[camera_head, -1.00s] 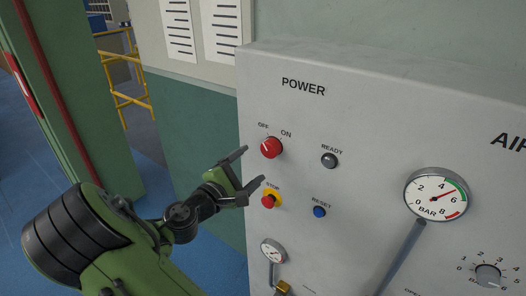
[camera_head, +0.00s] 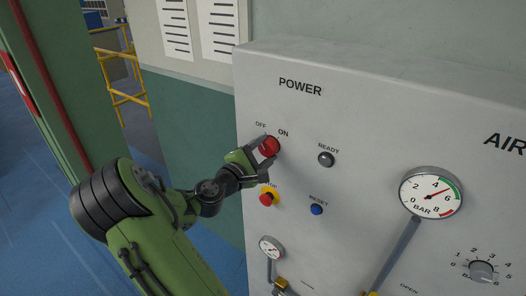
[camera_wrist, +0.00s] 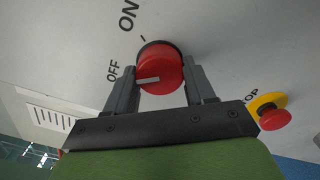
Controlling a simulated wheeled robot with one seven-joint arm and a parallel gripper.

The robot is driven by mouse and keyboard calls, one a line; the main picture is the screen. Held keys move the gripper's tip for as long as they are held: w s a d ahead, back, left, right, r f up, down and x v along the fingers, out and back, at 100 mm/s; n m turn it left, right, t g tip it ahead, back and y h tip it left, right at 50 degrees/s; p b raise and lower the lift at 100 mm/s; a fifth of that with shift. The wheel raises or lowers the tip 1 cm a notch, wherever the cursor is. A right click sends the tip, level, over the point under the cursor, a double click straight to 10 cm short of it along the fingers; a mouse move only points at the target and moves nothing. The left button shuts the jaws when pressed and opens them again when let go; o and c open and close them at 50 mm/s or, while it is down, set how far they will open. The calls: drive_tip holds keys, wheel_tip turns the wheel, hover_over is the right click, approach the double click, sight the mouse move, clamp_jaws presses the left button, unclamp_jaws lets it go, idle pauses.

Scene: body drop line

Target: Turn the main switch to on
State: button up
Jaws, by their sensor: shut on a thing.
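The main switch is a round red knob (camera_head: 269,146) with a white mark, on the grey panel under the POWER label. In the wrist view, the knob (camera_wrist: 165,62) has its white mark pointing left towards OFF. The ON label (camera_wrist: 128,15) is further up and round from the OFF label (camera_wrist: 113,71). My gripper (camera_head: 265,151) is at the knob, with its dark fingers on either side. The wrist view shows the fingers shut on the knob. In the head view the fingers partly cover the knob and its mark is hard to see.
A red stop button on a yellow base (camera_head: 269,197) is just below my gripper. It also shows close to the right finger in the wrist view (camera_wrist: 271,112). A dark READY lamp (camera_head: 326,160) and a blue RESET button (camera_head: 316,209) are to the right. A pressure gauge (camera_head: 431,192) sits further right.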

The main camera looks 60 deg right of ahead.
drive_tip(key=shift+c, duration=0.3)
drive_tip(key=shift+f, duration=0.1)
drive_tip(key=m+b, duration=0.2)
drive_tip(key=m, duration=0.1)
drive_tip(key=shift+f+b, duration=0.1)
drive_tip(key=shift+b, duration=0.3)
drive_tip(key=m+b, duration=0.4)
drive_tip(key=shift+m, duration=0.3)
drive_tip(key=m+b, duration=0.3)
drive_tip(key=shift+m+b, duration=1.45)
drive_tip(key=shift+m, duration=0.15)
drive_tip(key=shift+r, duration=0.2)
drive_tip(key=o, duration=1.1)
drive_tip(key=shift+c, duration=0.2)
